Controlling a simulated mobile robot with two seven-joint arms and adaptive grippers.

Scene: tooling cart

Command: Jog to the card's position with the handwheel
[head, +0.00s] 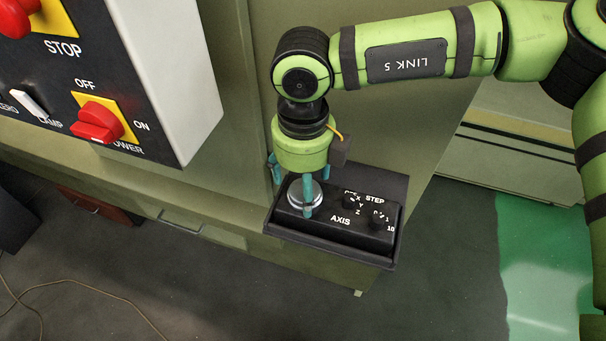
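The handwheel (296,199) is a round silver dial at the left end of a black pendant box (345,238). The pendant carries AXIS and STEP knobs with X, Y, Z marks. My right gripper (291,190) points down over the handwheel. Its teal fingers are spread apart, one at the wheel's near side and one beyond its left edge, with a small gap showing at the left. Whether the near finger touches the rim is unclear. No card is visible. My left gripper is not in view.
The pendant sits in a dark tray (398,225) fixed to the green machine. A control panel (185,60) with a red STOP button (17,17) and a red power switch (97,122) is at upper left. A cable (75,287) lies on the floor.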

